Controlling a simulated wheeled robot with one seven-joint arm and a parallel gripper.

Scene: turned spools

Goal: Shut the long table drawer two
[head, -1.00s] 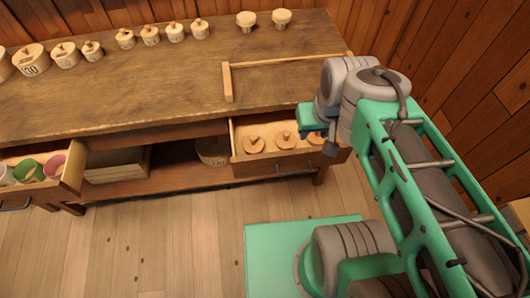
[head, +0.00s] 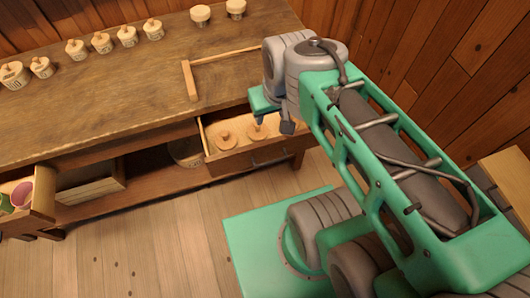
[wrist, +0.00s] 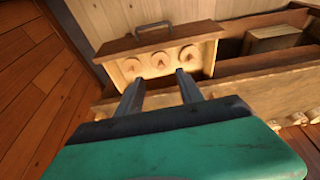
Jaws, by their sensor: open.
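A wooden long table (head: 120,85) has two drawers standing pulled out. The right drawer (head: 255,158) holds several round knobbed wooden lids and has a dark bar handle. In the wrist view this drawer (wrist: 205,58) is open ahead of my fingers, its handle on the far side. The left drawer (head: 42,204) is also out, with coloured cups in it, cut by the picture's left edge. No number marking either drawer is readable. My gripper (head: 275,122) is open and empty, above the right drawer's right part. In the wrist view its two fingers (wrist: 160,90) stand apart.
A wooden rail (head: 225,58) lies near the right end. A box (head: 95,188) and a pot sit on the lower shelf. Plank floor (head: 150,250) in front is clear.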

